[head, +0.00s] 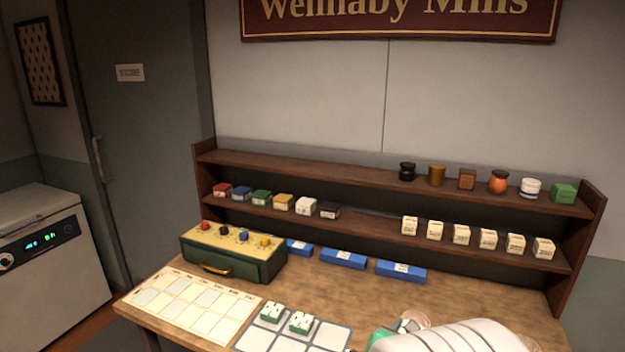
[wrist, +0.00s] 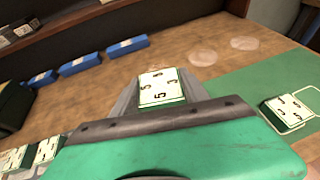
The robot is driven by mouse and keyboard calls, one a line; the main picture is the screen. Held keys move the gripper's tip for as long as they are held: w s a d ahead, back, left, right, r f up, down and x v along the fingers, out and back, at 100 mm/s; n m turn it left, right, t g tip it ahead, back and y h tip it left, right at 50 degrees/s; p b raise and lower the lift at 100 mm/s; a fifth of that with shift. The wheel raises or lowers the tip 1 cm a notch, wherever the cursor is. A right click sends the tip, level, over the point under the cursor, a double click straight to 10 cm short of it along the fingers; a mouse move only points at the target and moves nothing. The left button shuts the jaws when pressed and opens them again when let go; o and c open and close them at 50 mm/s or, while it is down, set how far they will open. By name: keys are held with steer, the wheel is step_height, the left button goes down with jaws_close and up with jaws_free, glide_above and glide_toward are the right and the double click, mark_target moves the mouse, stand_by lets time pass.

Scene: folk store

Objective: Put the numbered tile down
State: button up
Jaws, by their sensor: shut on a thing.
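My gripper (wrist: 157,102) is shut on a numbered tile (wrist: 161,87), white-faced with a green base and digits around its edges. The tile sits between the grey fingers above the wooden table. In the head view my gripper (head: 408,325) is low at the right, partly hidden by my white arm. A grid mat (head: 250,342) lies at the table's front with two numbered tiles on it, a left one (head: 272,313) and a right one (head: 301,322). Another numbered tile (wrist: 288,108) lies on a green mat (wrist: 262,84) right of my gripper in the wrist view.
A green box with coloured knobs (head: 232,258) and a cream chart (head: 195,305) are at the left. Several blue blocks (head: 343,259) line the shelf's foot. The shelf (head: 300,165) holds jars and small boxes. Two pale discs (wrist: 203,58) lie beyond my gripper, with bare wood around.

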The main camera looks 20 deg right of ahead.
steer(key=w+a+r+n+t+y, duration=0.1)
steer(key=w+a+n+y, duration=0.1)
steer(key=a, duration=0.7)
steer(key=w+a+r+n+t+y, duration=0.2)
steer(key=w+a, duration=0.2)
steer(key=a, duration=0.5)
steer(key=w+a+r+n+t+y, duration=0.1)
steer(key=w+a+r+n+y, duration=0.1)
steer(key=a, duration=0.7)
steer(key=shift+w+n+t+y, duration=0.3)
steer(key=shift+w+n+y, duration=0.1)
steer(key=shift+n, duration=0.1)
